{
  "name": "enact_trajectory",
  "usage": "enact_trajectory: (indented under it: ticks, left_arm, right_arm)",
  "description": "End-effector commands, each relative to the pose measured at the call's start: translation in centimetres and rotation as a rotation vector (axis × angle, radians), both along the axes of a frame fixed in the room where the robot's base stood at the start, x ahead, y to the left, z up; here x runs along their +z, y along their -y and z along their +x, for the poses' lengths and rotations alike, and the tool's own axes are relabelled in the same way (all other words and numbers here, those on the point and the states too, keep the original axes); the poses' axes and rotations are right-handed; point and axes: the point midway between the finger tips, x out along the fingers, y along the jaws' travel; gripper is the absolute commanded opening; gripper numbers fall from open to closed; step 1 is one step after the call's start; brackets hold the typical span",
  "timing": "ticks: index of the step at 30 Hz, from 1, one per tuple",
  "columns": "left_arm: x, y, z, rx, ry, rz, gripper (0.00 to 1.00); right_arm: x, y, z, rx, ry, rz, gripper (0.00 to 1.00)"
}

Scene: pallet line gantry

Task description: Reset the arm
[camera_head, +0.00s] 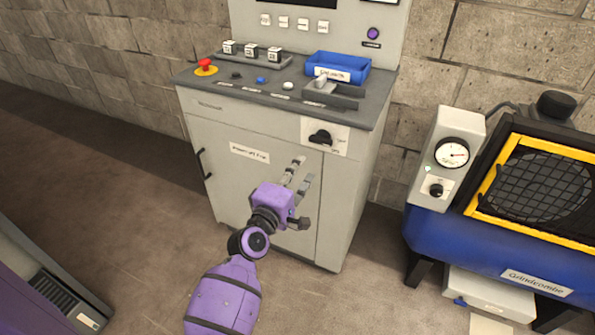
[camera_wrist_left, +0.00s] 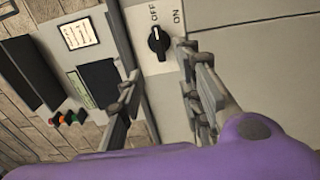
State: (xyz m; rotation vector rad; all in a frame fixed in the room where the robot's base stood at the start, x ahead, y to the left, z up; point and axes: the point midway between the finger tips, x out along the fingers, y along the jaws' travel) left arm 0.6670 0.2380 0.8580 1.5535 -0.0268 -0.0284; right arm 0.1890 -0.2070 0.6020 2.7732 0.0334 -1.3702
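My left gripper (camera_head: 304,170) is in front of the grey control cabinet (camera_head: 225,135), a little below and left of the black rotary switch (camera_head: 320,137) on its white plate. In the left wrist view the two fingers of the left gripper (camera_wrist_left: 160,75) are spread apart with nothing between them. The rotary switch (camera_wrist_left: 159,42) shows beyond the fingertips, apart from them. Its plate carries the words OFF and ON, and the knob's white mark lies on the OFF side. My right gripper is in neither view.
The cabinet top holds a red stop button (camera_head: 205,64), several small cubes in a grey rack (camera_head: 263,60) and a blue bin (camera_head: 338,69). A blue machine with a yellow frame (camera_head: 498,226) and a gauge box (camera_head: 446,155) stands at right. Floor left of the cabinet is clear.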

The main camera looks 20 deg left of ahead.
Motion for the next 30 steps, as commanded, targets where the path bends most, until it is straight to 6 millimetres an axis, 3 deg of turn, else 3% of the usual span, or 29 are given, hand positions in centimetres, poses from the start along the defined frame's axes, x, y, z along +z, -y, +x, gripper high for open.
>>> enact_trajectory:
  ticks: [11, 16, 23, 26, 30]
  left_arm:
    - [-0.1, 0.0, 0.0, -0.003, -0.003, 0.056, 0.33]
    - [-0.5, 1.9, -0.6, -0.044, -0.027, 0.408, 0.33]
    - [-6.1, 3.4, -8.5, -0.171, -0.174, 0.944, 0.33]
    - [-8.6, 3.7, -13.2, -0.247, -0.244, 1.131, 0.33]
    - [-11.6, 4.0, -22.0, -0.386, -0.347, 1.379, 0.33]
  right_arm:
    - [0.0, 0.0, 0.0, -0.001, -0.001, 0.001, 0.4]
    - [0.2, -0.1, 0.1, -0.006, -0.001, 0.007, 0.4]
    - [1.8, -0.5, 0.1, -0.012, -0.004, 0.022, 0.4]
    - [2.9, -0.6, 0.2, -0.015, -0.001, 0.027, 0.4]
    - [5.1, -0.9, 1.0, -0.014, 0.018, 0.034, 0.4]
